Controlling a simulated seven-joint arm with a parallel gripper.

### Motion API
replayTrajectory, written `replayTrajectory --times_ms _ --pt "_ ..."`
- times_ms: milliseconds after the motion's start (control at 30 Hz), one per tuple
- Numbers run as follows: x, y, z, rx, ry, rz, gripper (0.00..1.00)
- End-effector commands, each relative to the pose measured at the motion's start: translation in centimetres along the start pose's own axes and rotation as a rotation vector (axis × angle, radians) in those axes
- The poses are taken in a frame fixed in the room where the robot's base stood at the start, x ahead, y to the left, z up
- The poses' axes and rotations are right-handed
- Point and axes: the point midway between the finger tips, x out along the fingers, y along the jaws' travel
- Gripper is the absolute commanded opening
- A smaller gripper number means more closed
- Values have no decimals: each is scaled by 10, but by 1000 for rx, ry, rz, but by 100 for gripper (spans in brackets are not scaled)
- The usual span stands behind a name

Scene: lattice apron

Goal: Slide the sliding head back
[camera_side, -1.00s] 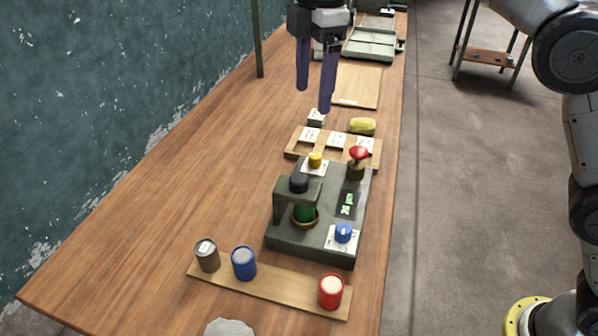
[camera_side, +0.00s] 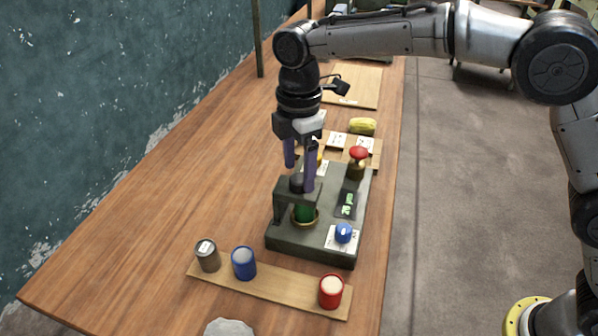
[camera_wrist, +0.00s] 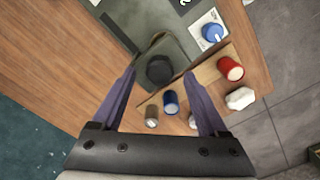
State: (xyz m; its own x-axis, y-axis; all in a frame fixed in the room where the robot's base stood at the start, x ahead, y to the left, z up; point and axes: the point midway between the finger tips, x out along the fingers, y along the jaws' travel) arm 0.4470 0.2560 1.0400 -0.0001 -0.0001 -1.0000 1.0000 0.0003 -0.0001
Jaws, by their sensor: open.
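The sliding head (camera_side: 285,192) is a dark green-grey block on the machine, with a black knob (camera_side: 297,181) on top. It stands above a green cylinder (camera_side: 304,213) in a round seat. My gripper (camera_side: 299,176) points down at the knob, its two purple fingers open. In the wrist view the knob (camera_wrist: 160,69) shows midway between the fingertips. One finger passes close to the knob's right side in the side view; I cannot tell whether it touches. The grip is empty.
The machine base (camera_side: 290,240) carries a blue knob (camera_side: 343,233), a red button (camera_side: 358,153) and a green display (camera_side: 348,204). A board (camera_side: 290,285) in front holds a grey can, a blue can and a red can. Open table lies to the left.

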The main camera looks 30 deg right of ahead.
Motion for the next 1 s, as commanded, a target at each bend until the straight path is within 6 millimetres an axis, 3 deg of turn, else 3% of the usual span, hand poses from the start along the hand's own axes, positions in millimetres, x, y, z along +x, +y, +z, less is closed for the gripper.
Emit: replayTrajectory --times_ms 200,500,900,1000 --pt "16 0 0 0 0 0 77" --pt "17 0 0 0 0 0 75" --pt "17 0 0 0 0 0 3" --pt "17 0 0 0 0 0 0"
